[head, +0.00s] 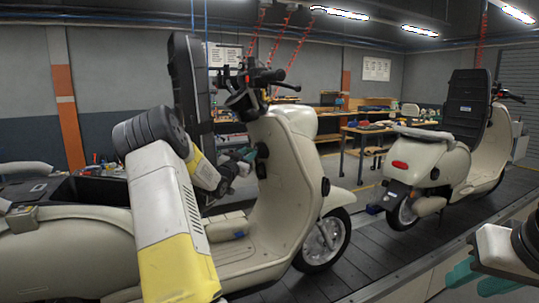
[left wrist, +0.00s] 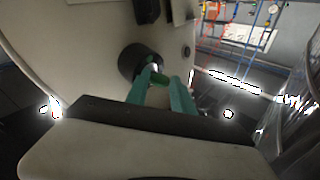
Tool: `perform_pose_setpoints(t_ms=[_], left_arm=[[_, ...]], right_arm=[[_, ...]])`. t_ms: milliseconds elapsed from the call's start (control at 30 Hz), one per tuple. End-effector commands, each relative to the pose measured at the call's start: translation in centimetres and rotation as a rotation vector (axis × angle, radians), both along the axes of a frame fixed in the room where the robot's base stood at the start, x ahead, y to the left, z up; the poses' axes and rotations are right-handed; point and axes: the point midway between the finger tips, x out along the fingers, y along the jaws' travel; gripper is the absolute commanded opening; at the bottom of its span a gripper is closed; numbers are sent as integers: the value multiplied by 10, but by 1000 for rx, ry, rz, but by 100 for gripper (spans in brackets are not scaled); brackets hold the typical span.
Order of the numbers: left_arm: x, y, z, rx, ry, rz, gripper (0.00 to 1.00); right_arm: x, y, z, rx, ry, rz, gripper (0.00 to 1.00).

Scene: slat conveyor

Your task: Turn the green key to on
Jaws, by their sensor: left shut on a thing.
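The green key (left wrist: 160,80) sits in a round black ignition lock (left wrist: 138,62) on the cream front panel of the near scooter; the lock also shows in the head view (head: 262,151). My left gripper (head: 247,155) reaches in from the left to this panel. Its teal fingers (left wrist: 163,84) are shut on the key, one on each side, and cover part of it. The key's exact angle and any on mark are too small to tell. My right gripper (head: 480,280) is at the lower right edge, its teal fingers apart and empty, far from the key.
The near scooter's handlebar (head: 262,78) is above my left gripper, and its footboard (head: 250,240) is below. A second cream scooter (head: 440,160) stands behind at the right on the dark slat conveyor (head: 375,255). Workbenches (head: 375,130) line the back.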

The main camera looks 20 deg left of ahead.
Motion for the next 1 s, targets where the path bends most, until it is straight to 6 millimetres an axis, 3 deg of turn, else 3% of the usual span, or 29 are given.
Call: perform_pose_setpoints(t_ms=[167,400,700,867,900,1000], left_arm=[[0,0,-1,13,-11,-2,0],[2,3,-5,170,-147,-27,0],[2,3,-4,189,-163,-29,0],[4,6,-9,307,-262,-48,1],[3,6,-7,309,-263,-48,36],[2,7,-8,305,-257,-45,56]], right_arm=[[0,0,0,0,0,0,36],[0,0,0,0,0,0,36],[0,0,0,0,0,0,36],[0,0,0,0,0,0,36],[0,0,0,0,0,0,36],[0,0,0,0,0,0,36]])
